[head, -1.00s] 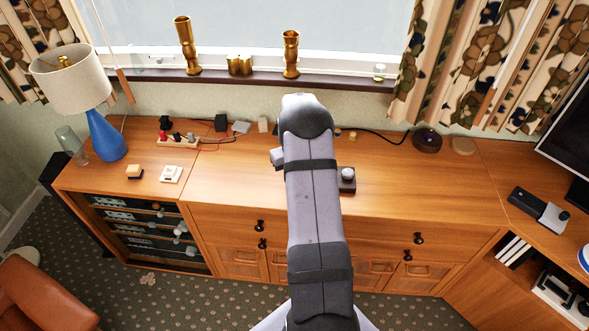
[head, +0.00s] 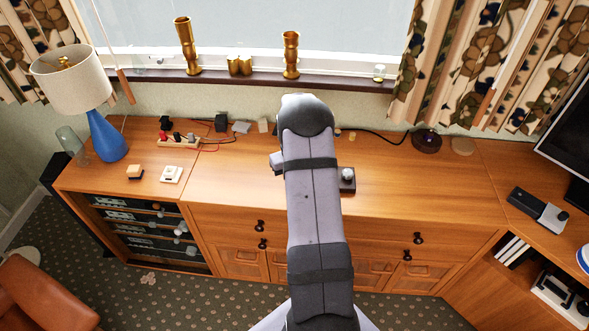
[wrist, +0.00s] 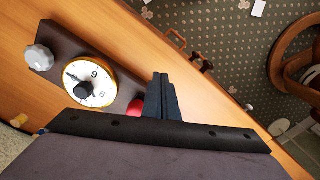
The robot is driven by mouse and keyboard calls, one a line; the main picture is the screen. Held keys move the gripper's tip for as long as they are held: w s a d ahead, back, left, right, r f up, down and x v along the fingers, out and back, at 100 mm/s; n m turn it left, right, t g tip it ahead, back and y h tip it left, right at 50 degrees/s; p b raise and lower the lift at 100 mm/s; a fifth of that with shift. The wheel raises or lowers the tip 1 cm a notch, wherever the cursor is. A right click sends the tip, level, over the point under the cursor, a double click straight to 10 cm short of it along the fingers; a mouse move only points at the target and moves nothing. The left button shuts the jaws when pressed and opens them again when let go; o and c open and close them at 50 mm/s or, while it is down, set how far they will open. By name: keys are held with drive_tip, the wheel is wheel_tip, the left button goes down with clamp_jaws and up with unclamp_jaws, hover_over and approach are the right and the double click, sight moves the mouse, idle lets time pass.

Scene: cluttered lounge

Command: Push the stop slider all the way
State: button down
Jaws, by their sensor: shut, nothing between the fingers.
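In the wrist view a dark panel (wrist: 62,40) lies on the wooden cabinet top. It carries a faceted grey knob (wrist: 39,58), a white dial (wrist: 100,80) with a yellow rim and dark centre knob, and a red part (wrist: 135,107). The red part is partly hidden by my gripper (wrist: 160,76), whose dark fingers are shut and empty. The fingers are right beside the red part; I cannot tell if they touch it. I cannot make out which part is the stop slider. In the head view my arm hides most of the panel (head: 348,187) and the gripper.
A blue lamp (head: 106,138), a socket strip (head: 178,142) and small blocks stand to the left. A dark round object (head: 427,141) stands at the back right. Brass vases (head: 291,54) stand on the sill.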

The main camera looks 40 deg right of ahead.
drive_tip(key=shift+r, duration=0.1)
wheel_tip(320, 180, up, 7)
drive_tip(key=p, duration=0.5)
idle(0.3)
idle(0.4)
drive_tip(key=s+a+f+m+g+y, duration=0.2)
drive_tip(key=s+a+f+m+g, duration=0.1)
drive_tip(key=s+a, duration=1)
drive_tip(key=s+a+r+n+h, duration=0.1)
drive_tip(key=s+a+r+n, duration=0.2)
drive_tip(key=s+a+r, duration=0.6)
drive_tip(key=w+a+r+n+t+h, duration=0.1)
drive_tip(key=w+a+r+n+t, duration=0.2)
drive_tip(key=a, duration=0.3)
drive_tip(key=shift+r, duration=0.85)
